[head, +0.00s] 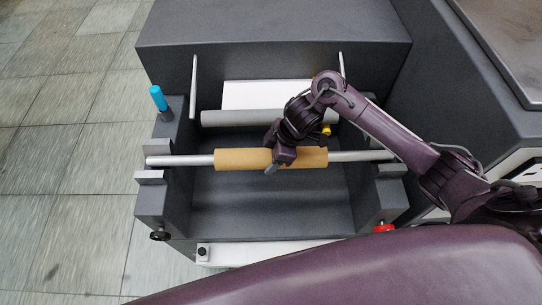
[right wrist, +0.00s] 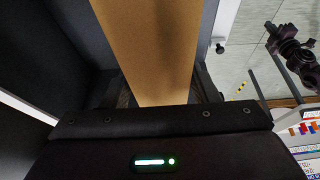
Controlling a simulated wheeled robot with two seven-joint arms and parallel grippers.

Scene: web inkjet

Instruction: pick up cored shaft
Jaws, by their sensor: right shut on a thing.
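The cored shaft is a silver rod (head: 180,160) with a tan cardboard core (head: 235,159) around its middle. In the head view it lies level across the grey machine, its ends at the notched supports on both sides. My right gripper (head: 272,168) is over the core, right of its middle, and is shut on it. In the right wrist view the tan core (right wrist: 150,45) runs up from between the fingers (right wrist: 163,93). The fingertips are partly hidden behind the core and the gripper body. My left gripper is not in view.
A grey roller (head: 235,118) with a white sheet (head: 265,94) lies behind the shaft. A blue handle (head: 158,98) stands at left, a black knob (head: 159,235) at front left, and a red part (head: 384,229) at front right. Floor at left is clear.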

